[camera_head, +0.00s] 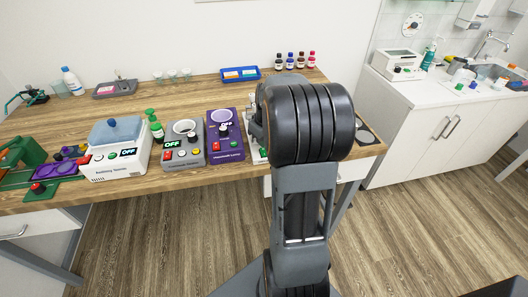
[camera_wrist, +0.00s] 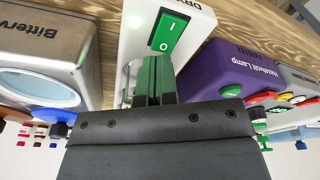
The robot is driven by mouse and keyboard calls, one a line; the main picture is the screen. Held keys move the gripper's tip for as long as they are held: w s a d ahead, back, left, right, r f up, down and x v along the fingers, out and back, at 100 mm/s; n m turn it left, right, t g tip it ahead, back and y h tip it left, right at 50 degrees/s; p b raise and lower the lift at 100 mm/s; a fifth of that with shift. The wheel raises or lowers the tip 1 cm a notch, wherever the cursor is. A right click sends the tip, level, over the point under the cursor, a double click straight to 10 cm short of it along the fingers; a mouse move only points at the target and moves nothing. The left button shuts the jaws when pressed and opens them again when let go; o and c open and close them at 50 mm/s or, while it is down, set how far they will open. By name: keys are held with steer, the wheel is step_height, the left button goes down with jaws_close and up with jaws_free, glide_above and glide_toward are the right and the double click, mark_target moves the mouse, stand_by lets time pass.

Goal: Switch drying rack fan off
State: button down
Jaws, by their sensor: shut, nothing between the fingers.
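The drying rack's white housing (camera_wrist: 193,38) shows in the wrist view, with its label cut off to "DRY". I cannot tell which end of the rocker is pressed. My gripper (camera_wrist: 154,62) has its green fingers closed together, empty, with the tips just below the O end of the switch in the picture. Contact cannot be told. In the head view my arm hides most of the rack; a white strip (camera_head: 253,151) shows.
In the head view, a grey device (camera_head: 184,157) and a white lidded device (camera_head: 118,164) stand along the bench's front edge.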

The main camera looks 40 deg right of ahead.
steer(key=shift+f+b, duration=0.35)
steer(key=shift+f, duration=0.2)
steer(key=shift+r, duration=0.15)
step_height(320, 180, up, 7)
steer(key=p, duration=0.5)
stand_by(0.4)
stand_by(0.5)
